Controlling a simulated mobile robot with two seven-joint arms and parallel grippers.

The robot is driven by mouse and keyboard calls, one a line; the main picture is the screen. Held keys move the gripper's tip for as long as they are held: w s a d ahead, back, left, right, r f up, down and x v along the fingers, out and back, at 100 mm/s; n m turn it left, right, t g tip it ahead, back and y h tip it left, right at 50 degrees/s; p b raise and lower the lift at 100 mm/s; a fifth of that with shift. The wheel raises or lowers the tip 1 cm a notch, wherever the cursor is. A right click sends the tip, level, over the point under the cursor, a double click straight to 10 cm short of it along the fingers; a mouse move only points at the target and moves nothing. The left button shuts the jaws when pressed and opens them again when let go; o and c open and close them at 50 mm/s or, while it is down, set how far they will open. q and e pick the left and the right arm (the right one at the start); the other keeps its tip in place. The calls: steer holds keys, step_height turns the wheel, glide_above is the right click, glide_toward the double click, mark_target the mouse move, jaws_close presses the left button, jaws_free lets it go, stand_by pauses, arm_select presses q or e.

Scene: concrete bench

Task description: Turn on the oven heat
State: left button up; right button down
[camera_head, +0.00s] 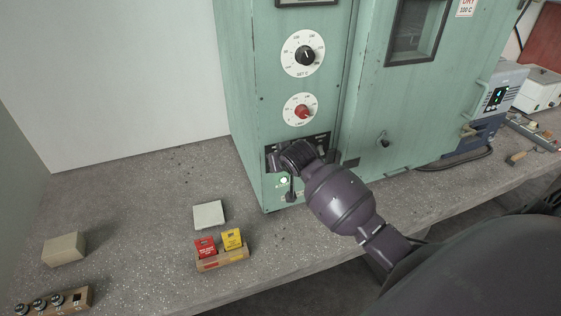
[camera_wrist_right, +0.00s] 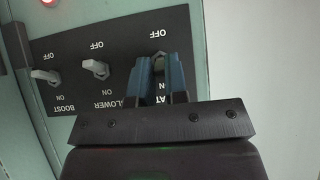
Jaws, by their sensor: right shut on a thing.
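The oven (camera_head: 245,110) is a green cabinet on the bench in the head view. Its black switch panel (camera_head: 319,140) sits below the two dials, mostly covered by my right gripper (camera_head: 277,157). In the right wrist view the panel (camera_wrist_right: 118,38) appears upside down, with OFF above and ON below each toggle. My right gripper (camera_wrist_right: 160,72) has its blue fingers shut around the switch whose label is partly hidden, with "AT" showing. Its lever position is hidden by the fingers. The blower toggle (camera_wrist_right: 96,67) and boost toggle (camera_wrist_right: 46,77) stand free beside it. My left gripper is out of view.
Above the panel are a red knob (camera_head: 302,112) and a black set dial (camera_head: 305,56). A small lamp (camera_head: 284,180) glows green below the panel. A wooden holder (camera_head: 222,260) with red and yellow boxes and a pale pad (camera_head: 208,215) lie on the bench at left.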

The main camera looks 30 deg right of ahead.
stand_by(0.3)
steer(key=c, duration=1.1)
jaws_free()
steer(key=shift+c, duration=0.2)
steer(key=shift+r, duration=0.1)
steer(key=v, duration=1)
steer(key=shift+s+r, duration=0.2)
steer(key=shift+s, duration=0.05)
steer(key=shift+a, duration=0.1)
